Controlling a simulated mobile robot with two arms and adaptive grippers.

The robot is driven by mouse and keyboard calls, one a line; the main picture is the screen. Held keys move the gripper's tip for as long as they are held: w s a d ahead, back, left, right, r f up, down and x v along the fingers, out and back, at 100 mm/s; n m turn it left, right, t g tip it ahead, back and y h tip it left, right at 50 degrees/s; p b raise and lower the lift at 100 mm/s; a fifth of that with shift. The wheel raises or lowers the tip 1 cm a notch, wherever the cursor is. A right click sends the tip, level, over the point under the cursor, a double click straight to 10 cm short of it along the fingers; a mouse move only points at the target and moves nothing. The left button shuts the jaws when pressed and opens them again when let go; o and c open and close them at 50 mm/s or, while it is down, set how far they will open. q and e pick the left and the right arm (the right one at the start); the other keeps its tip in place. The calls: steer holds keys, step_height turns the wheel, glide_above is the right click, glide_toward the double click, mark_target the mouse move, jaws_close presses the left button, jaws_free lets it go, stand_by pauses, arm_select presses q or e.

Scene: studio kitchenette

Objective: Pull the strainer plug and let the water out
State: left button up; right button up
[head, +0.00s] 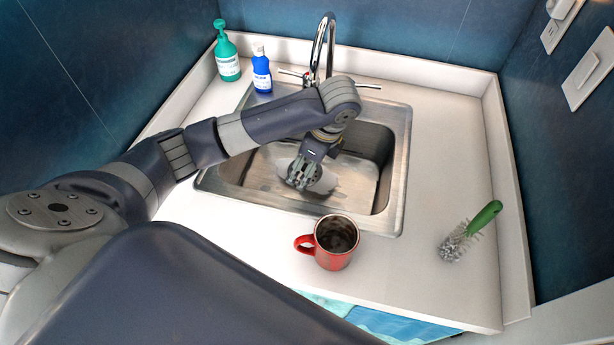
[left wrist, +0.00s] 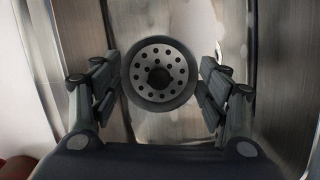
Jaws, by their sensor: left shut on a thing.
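The strainer plug (left wrist: 142,88) is a round grey disc with a ring of small holes and a dark centre knob. My left gripper (head: 299,179) reaches down into the steel sink (head: 397,155). In the left wrist view its fingers (left wrist: 161,90) stand on both sides of the strainer plug, shut on it. In the head view the gripper largely hides the plug. A pale patch on the basin floor shows beside the fingers. I cannot tell the water level or whether the plug is clear of the drain. My right gripper is not in view.
A chrome faucet (head: 331,40) stands behind the sink, close to my left arm. A red mug (head: 329,260) stands at the sink's front edge. A green-handled brush (head: 484,217) lies to the right. A green pump bottle (head: 226,50) and blue bottle (head: 262,72) stand back left.

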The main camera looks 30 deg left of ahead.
arm_select(q)
step_height(320, 180, up, 4)
steer(key=shift+f+p, duration=0.2)
steer(key=shift+p, duration=0.55)
step_height(320, 180, up, 4)
steer(key=p, duration=0.6)
stand_by(4.6)
